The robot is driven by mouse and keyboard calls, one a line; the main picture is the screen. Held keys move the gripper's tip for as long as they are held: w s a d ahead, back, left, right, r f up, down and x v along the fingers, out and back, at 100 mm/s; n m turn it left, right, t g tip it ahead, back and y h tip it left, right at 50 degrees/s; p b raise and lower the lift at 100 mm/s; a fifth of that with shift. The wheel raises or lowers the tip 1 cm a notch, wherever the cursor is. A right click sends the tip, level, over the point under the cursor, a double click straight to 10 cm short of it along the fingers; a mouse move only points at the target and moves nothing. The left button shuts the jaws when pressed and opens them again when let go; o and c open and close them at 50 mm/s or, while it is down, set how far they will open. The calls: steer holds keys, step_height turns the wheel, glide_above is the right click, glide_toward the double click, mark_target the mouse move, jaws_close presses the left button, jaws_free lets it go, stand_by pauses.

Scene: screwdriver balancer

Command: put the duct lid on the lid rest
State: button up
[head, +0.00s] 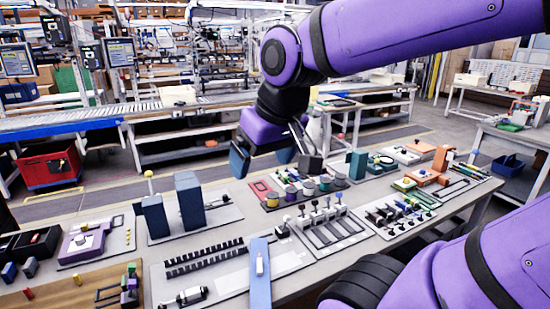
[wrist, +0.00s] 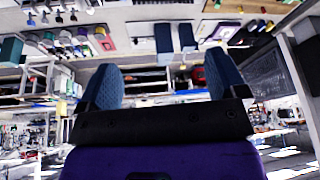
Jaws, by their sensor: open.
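A long flat blue strip with a small white handle (head: 260,285), which looks like the duct lid, lies at the near middle of the table in the head view. It lies beside the black slotted duct (head: 205,258), across a pale board. I cannot tell for certain which part is the lid rest. My gripper (head: 262,162) is high above the back of the table, well away from the strip. Its blue fingers are apart with nothing between them; they also show in the wrist view (wrist: 163,78). I cannot make out the strip in the wrist view.
Two tall blue blocks (head: 190,202) stand on a board left of the strip. Several coloured cylinders (head: 308,187) and a rack of upright levers (head: 325,215) stand to its right. A purple device (head: 84,243) is at the left. Little bare tabletop shows between the boards.

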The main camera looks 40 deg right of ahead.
steer(key=shift+s+a+r+n+t, duration=0.1)
steer(key=shift+s+r+t, duration=0.1)
steer(key=shift+s, duration=0.4)
steer(key=shift+s+a+r+n+t, duration=0.1)
steer(key=shift+s+r, duration=0.05)
steer(key=shift+s, duration=0.45)
steer(key=shift+s+a+r+n+t, duration=0.1)
steer(key=shift+s+r, duration=0.1)
steer(key=shift+s, duration=0.4)
